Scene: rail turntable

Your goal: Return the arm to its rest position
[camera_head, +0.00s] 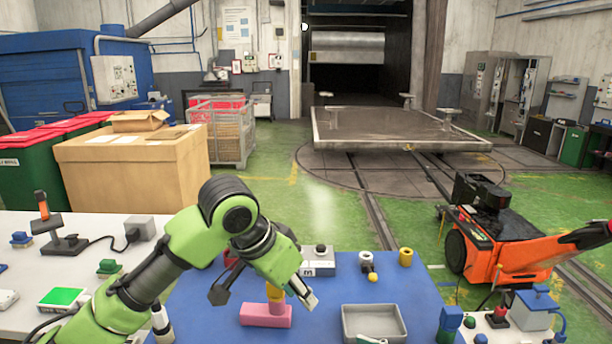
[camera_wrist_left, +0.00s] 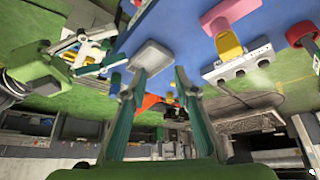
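My left arm comes in from the left in the head view, and its left gripper (camera_head: 264,298) hangs over the blue mat (camera_head: 200,300). Its fingers are spread apart, on either side of the pink block (camera_head: 266,316) with an orange-yellow piece (camera_head: 275,293) as seen there. In the left wrist view the left gripper (camera_wrist_left: 153,86) is also open, with nothing held between the fingers. The pink block (camera_wrist_left: 228,12) and yellow piece (camera_wrist_left: 229,45) are right of the fingers there.
A grey tray (camera_head: 376,322) is right of the pink block. A grey button box (camera_head: 318,262) and a yellow ring (camera_head: 405,256) stand behind. A white table (camera_head: 30,270) with small items is at left. An orange tugger (camera_head: 500,250) stands at right on the green floor.

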